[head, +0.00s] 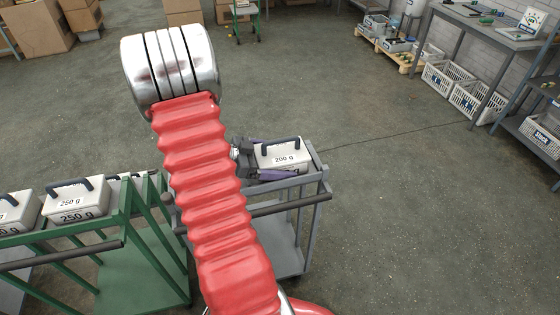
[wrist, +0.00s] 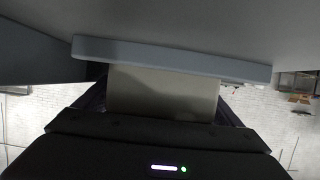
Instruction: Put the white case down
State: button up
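The white case (head: 286,158), labelled 200 g and with a dark handle, is at the grey trolley (head: 322,175) in the head view. My gripper (head: 266,160) reaches it from the left, one purple finger on the far side and one along the near side. In the wrist view a pale face of the case (wrist: 163,95) fills the space between my dark fingers, which appear closed on its sides. My red arm hides part of the trolley. I cannot tell whether the case's underside touches the trolley top.
A green trolley (head: 125,225) at the left carries white cases, one marked 250 g (head: 77,202). White crates (head: 450,85) and a workbench (head: 490,30) stand at the upper right. Cardboard boxes (head: 40,28) are at the back left. The floor right of the grey trolley is clear.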

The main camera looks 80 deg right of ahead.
jog(key=shift+r, duration=0.1)
jog(key=v, duration=1.2)
jog(key=shift+w+d, duration=0.1)
dwell(0.7)
